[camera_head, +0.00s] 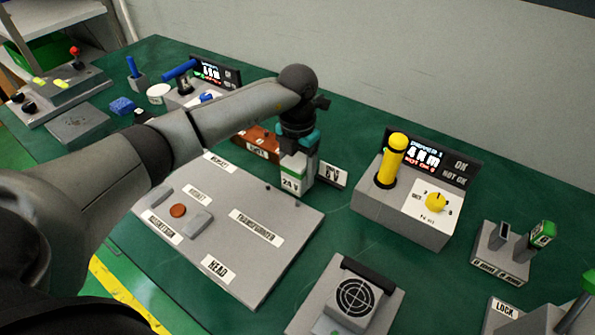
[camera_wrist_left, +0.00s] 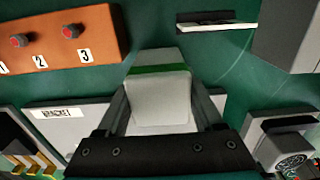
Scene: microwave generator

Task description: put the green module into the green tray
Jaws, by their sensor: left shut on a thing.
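My left gripper (camera_head: 298,155) reaches in from the left and is shut on a pale grey module (camera_head: 296,176) with a green band and a "24 V" label. In the left wrist view the module (camera_wrist_left: 160,98) sits between the two fingers, its green band at the far side. It is over the back right corner of the grey board; whether it touches the board cannot be told. A green-sided bin (camera_head: 45,48), perhaps the green tray, is on the shelf at the far upper left. My right gripper is not in view.
The grey board (camera_head: 260,262) carries several labels. An orange box (camera_wrist_left: 62,40) with red knobs is behind the module. A grey console (camera_head: 405,215) with a yellow handle stands right. A fan unit (camera_head: 355,298) and a grey two-slot holder (camera_head: 498,262) stand nearer front right.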

